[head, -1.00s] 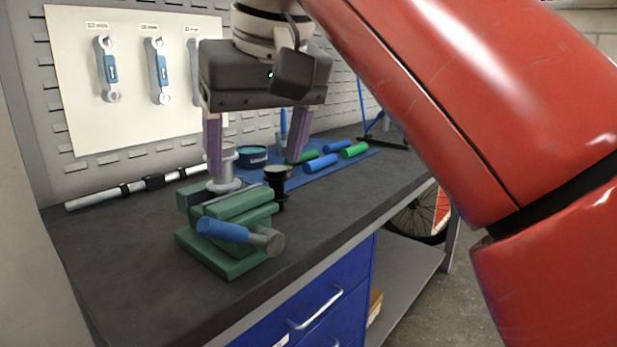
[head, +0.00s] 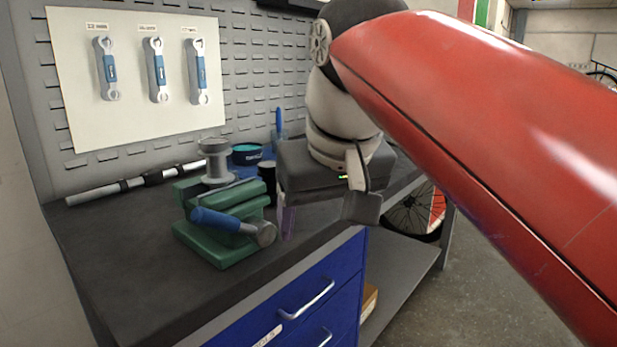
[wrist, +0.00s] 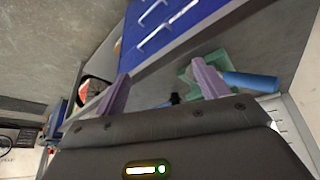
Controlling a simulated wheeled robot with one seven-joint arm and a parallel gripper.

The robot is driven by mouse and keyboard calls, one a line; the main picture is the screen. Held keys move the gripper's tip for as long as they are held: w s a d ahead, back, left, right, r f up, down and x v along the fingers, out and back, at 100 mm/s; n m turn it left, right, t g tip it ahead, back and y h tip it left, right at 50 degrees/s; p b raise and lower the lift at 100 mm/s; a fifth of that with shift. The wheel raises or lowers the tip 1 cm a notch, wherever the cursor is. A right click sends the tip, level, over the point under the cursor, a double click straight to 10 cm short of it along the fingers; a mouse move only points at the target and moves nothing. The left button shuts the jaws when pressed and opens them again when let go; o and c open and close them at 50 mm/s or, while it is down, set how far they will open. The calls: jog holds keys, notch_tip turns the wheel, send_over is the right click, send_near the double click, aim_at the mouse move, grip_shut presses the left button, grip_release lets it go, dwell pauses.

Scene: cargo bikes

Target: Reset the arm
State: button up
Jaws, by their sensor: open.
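My gripper (wrist: 160,82) is open and empty, with its two purple fingers spread apart in the wrist view. In the head view its dark body hangs over the front right part of the bench, right of the green vise (head: 222,248). One purple finger shows there beside the vise; the other is hidden. The vise also shows in the wrist view (wrist: 196,71), beyond the right finger, with its blue handle (wrist: 250,82). A grey metal hub (head: 214,165) stands upright on the vise, apart from my gripper.
The dark workbench (head: 110,240) has blue drawers (head: 300,295) below its front edge. A black hub partly hides behind my gripper. A teal-topped tin (head: 247,153) stands behind the vise. Wrenches (head: 155,70) hang on the wall board. The bench's left front is clear.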

jog(key=s+d+f+m, duration=0.1)
jog(key=d+f, duration=0.3)
jog(key=f, duration=0.4)
jog(key=s+d+f+m+h, duration=0.1)
jog(key=s+d+f, duration=0.3)
jog(key=f, duration=0.4)
jog(key=s+d+f+m, duration=0.2)
jog(key=d+f, duration=0.3)
jog(key=f, duration=0.4)
jog(key=shift+s+d+t, duration=0.3)
jog(key=shift+s+t, duration=0.1)
jog(key=shift+s, duration=0.1)
jog(key=shift+c, duration=0.4)
